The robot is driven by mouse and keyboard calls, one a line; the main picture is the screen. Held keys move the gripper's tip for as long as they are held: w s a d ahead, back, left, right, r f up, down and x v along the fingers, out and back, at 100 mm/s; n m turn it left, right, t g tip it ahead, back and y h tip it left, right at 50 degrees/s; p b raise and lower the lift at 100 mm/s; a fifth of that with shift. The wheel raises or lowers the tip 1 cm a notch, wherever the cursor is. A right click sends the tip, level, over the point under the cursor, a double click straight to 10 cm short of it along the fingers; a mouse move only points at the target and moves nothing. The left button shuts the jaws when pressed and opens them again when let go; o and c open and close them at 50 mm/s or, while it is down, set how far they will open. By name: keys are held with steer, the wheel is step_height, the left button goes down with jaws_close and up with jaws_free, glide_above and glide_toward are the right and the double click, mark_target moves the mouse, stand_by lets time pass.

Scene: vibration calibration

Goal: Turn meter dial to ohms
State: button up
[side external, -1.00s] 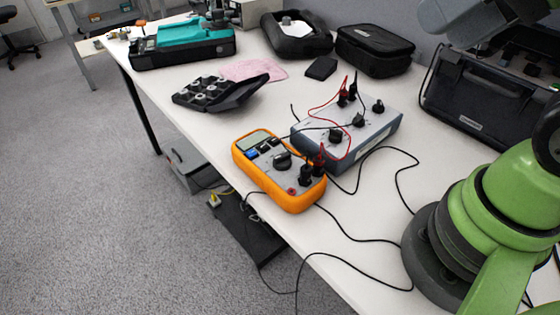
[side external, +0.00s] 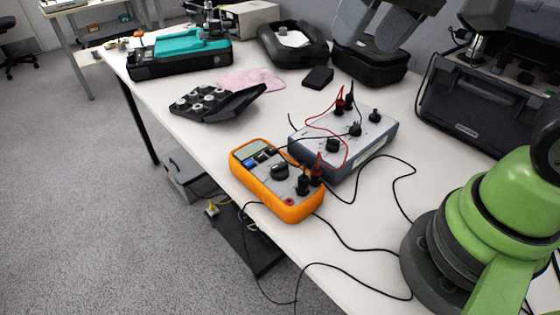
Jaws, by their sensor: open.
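The orange-cased meter (side external: 292,210) lies on the white table near its front edge, screen towards the far left. Its black dial (side external: 280,171) sits mid-face; its pointer setting is too small to read. Black and red plugs stand in the meter's near end.
A grey knobbed box (side external: 372,150) stands right beside the meter, joined to it by red and black leads. A black cable (side external: 350,238) loops over the table. An open case of weights (side external: 215,102), a pink cloth (side external: 250,80) and black cases lie farther back.

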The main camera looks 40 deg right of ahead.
steer(key=w+a+f+g, duration=0.2)
steer(key=w+a+f, duration=0.1)
steer(key=w+f, duration=0.4)
steer(key=n+g+h, duration=0.1)
steer(key=g, duration=0.1)
glide_toward(280, 166)
steer(key=shift+h, duration=0.3)
steer(key=f, duration=0.9)
steer(key=shift+w+a+f, duration=0.15)
steer(key=shift+a+f, duration=0.05)
steer(key=shift+c, duration=0.2)
steer(key=c, duration=0.9)
